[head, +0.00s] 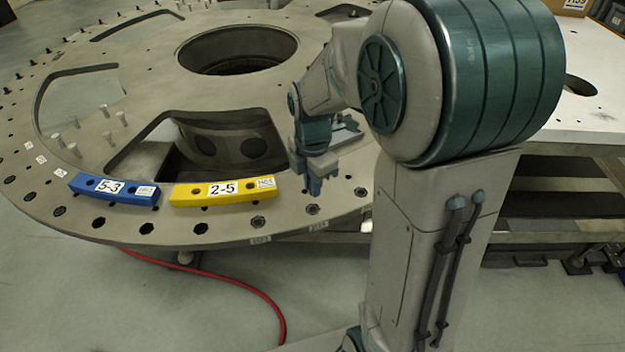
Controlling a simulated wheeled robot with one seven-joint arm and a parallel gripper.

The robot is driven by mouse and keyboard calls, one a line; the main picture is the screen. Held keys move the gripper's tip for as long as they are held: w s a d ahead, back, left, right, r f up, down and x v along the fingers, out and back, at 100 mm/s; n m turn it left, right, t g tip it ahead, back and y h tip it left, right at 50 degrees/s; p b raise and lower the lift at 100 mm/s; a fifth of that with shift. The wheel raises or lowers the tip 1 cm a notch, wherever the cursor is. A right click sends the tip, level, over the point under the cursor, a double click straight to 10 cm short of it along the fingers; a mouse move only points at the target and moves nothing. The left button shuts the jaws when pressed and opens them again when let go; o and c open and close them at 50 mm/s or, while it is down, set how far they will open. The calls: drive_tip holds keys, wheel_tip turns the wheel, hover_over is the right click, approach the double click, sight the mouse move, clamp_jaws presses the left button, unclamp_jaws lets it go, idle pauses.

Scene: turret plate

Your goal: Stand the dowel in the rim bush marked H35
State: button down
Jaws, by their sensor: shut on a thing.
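My gripper (316,187) points down just above the near rim of the turret plate, right of the yellow block. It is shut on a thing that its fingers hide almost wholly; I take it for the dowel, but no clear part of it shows. A dark rim bush (312,209) lies just below and in front of the fingertips. Another bush (258,222) lies to its left, and one (360,192) to its right. Small labels on the rim edge (318,226) are too small to read, so I cannot tell which bush is H35.
A yellow block marked 2-5 (222,190) and a blue block marked 5-3 (113,189) lie on the near rim. Several short pegs (74,149) stand at the left. The turret plate (140,60) has large openings. A red hose (240,286) lies on the floor.

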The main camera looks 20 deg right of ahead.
sight(312, 212)
drive_tip(key=shift+f+b, duration=2.3)
drive_tip(key=shift+f, duration=0.85)
drive_tip(key=c, duration=1.3)
unclamp_jaws()
drive_tip(key=shift+c, duration=0.2)
wheel_tip(312, 212, up, 14)
drive_tip(key=shift+f+p, duration=0.1)
drive_tip(key=shift+p, duration=0.5)
